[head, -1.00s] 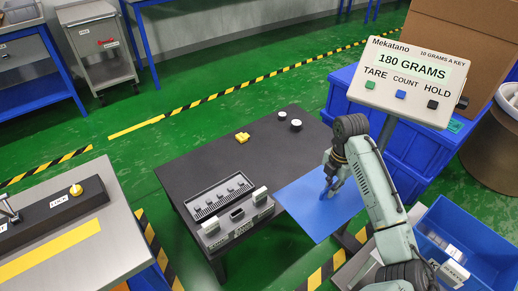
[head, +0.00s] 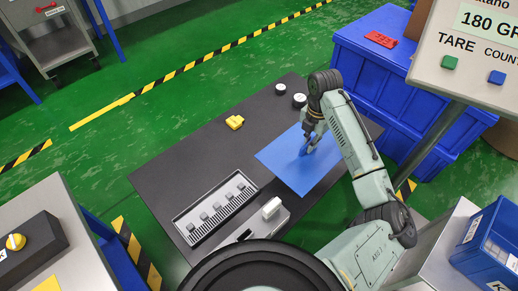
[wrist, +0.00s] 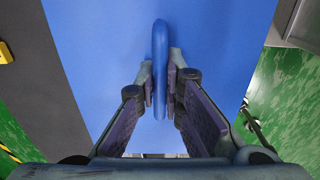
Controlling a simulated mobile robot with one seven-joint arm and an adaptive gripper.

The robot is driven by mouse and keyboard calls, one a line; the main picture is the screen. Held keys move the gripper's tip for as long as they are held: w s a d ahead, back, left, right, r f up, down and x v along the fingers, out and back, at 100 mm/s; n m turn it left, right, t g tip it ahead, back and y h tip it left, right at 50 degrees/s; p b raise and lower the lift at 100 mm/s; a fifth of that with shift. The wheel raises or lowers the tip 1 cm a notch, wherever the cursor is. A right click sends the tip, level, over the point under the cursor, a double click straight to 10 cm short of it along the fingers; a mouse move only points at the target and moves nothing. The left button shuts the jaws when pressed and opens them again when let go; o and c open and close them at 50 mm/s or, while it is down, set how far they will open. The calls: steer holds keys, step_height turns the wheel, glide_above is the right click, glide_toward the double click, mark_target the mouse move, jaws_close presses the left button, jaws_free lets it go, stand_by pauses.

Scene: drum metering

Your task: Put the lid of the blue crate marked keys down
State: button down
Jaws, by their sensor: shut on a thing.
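The lid (head: 280,160) is a flat blue sheet with an upright blue handle. My gripper (head: 306,148) is shut on that handle, which stands between the fingers in the wrist view (wrist: 160,60). The lid is level, over the right part of the dark table (head: 185,150). I cannot tell whether it touches the tabletop. In the wrist view green floor shows past its right edge. An open blue crate (head: 464,258) with white labels, one starting with K, is at the bottom right, cut by the frame.
A yellow piece (head: 235,122) and two white-topped round pieces (head: 299,100) sit toward the table's back. A grey slotted tray (head: 215,208) lies near the front. The scale display (head: 480,50) and stacked blue crates (head: 365,100) stand to the right. The table's left part is clear.

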steer(key=f, duration=0.4)
steer(key=f+b, duration=0.1)
steer(key=f, duration=0.9)
steer(key=shift+w, duration=0.3)
steer(key=shift+f+b, duration=0.1)
steer(key=shift+b, duration=0.2)
steer(key=c, duration=1.7)
jaws_free()
step_height(320, 180, up, 12)
steer(key=shift+r, duration=0.15)
steer(key=shift+a, duration=0.1)
